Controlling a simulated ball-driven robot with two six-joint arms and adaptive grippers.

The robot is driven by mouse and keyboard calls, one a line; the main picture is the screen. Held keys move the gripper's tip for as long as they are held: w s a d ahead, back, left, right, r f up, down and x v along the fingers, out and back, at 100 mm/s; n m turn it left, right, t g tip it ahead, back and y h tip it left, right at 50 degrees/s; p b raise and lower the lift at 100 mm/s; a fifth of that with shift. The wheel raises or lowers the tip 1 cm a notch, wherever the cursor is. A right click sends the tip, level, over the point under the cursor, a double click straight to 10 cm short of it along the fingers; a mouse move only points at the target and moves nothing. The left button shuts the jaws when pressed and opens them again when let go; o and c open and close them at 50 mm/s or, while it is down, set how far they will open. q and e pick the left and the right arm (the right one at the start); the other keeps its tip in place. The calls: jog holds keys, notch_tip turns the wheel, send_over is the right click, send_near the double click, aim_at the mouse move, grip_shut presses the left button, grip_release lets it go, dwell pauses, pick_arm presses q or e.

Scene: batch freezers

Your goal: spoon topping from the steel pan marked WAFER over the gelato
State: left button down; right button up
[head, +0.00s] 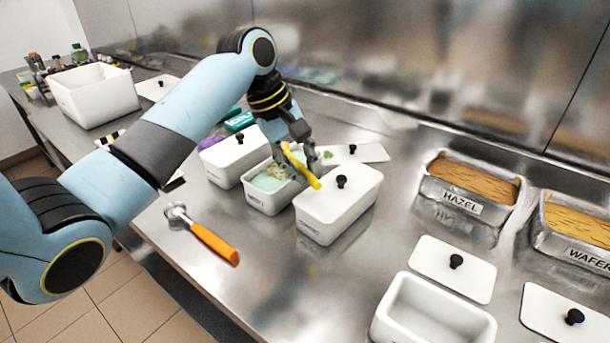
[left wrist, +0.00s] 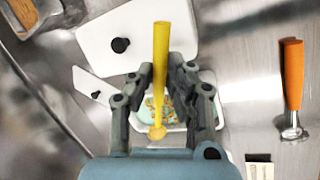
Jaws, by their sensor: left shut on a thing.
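My left gripper (head: 298,158) is shut on a yellow spoon (head: 304,172) above the open white tub of pale green gelato (head: 265,182). In the left wrist view the spoon's handle (left wrist: 161,50) runs between the fingers, and its small bowl (left wrist: 157,132) is over the tub's near part; whether it holds anything is unclear. Brown and orange bits lie on the gelato (left wrist: 172,112). The steel pan marked WAFER (head: 588,257) is at the right edge, partly cut off, filled with a golden-tan topping. My right gripper is not in view.
A lidded white tub (head: 338,208) stands right of the gelato, another (head: 235,160) left. The steel pan marked HAZEL (head: 465,195) is left of WAFER. An orange-handled scoop (head: 215,243) lies in front. An empty white tub (head: 430,315) and loose lids (head: 453,268) are at front right.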

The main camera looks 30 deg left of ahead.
pick_arm(q)
jog(key=shift+s+a+f+t+h+p, duration=0.2)
jog(key=shift+s+t+h+p, duration=0.1)
jog(key=shift+t+p, duration=0.2)
jog(key=shift+s+a+f+t+h, duration=0.1)
jog(key=shift+s+t+h, duration=0.05)
jog(key=shift+t+h, duration=0.2)
jog(key=shift+s+a+f+t+h, duration=0.15)
jog(key=shift+s+t+h, duration=0.1)
jog(key=shift+t, duration=0.3)
jog(key=shift+s+f+t+h+b, duration=0.1)
jog(key=shift+f+t+h+b, duration=0.2)
jog(key=shift+t, duration=0.2)
jog(key=shift+s+a+f+m+t+h+b, duration=0.15)
jog(key=shift+t+h+b, duration=0.55)
jog(key=shift+b, duration=1.1)
jog(key=shift+w+d+f+m+t+h+b, duration=0.15)
jog(key=shift+t+h+b, duration=0.3)
jog(key=shift+t+b, duration=0.95)
jog(key=shift+s+a+f+m+t+h+b, duration=0.15)
jog(key=shift+t+h+b, duration=0.4)
jog(key=shift+b, duration=1.6)
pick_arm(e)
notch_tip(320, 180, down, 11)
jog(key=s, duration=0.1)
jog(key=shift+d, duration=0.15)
